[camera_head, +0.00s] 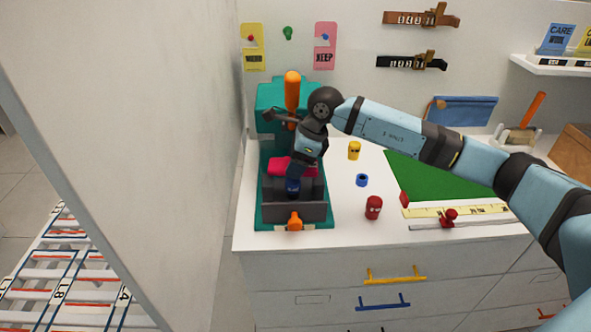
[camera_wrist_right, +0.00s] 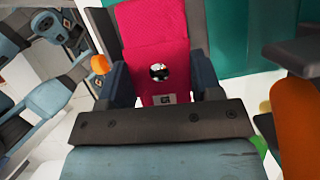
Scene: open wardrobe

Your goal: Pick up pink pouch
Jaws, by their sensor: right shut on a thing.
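The pink pouch (camera_head: 283,166) is at the teal press-like fixture (camera_head: 267,92), above its dark grey lower part. In the right wrist view the pouch (camera_wrist_right: 155,28) shows as a flat pink-red piece with a round dark-and-white spot and a small pale label. My right gripper (camera_head: 293,186) points down into the fixture, and its dark fingers (camera_wrist_right: 158,78) are shut on the pouch from both sides. The gripper partly hides the pouch in the head view. My left gripper is not in view.
An orange handle (camera_head: 292,92) rises from the fixture and an orange knob (camera_head: 295,221) sits at its front. Right of it are a yellow piece (camera_head: 354,151), a blue ring (camera_head: 362,180), a red piece (camera_head: 373,207) and a green mat (camera_head: 440,177). A pale wall (camera_head: 190,150) stands left.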

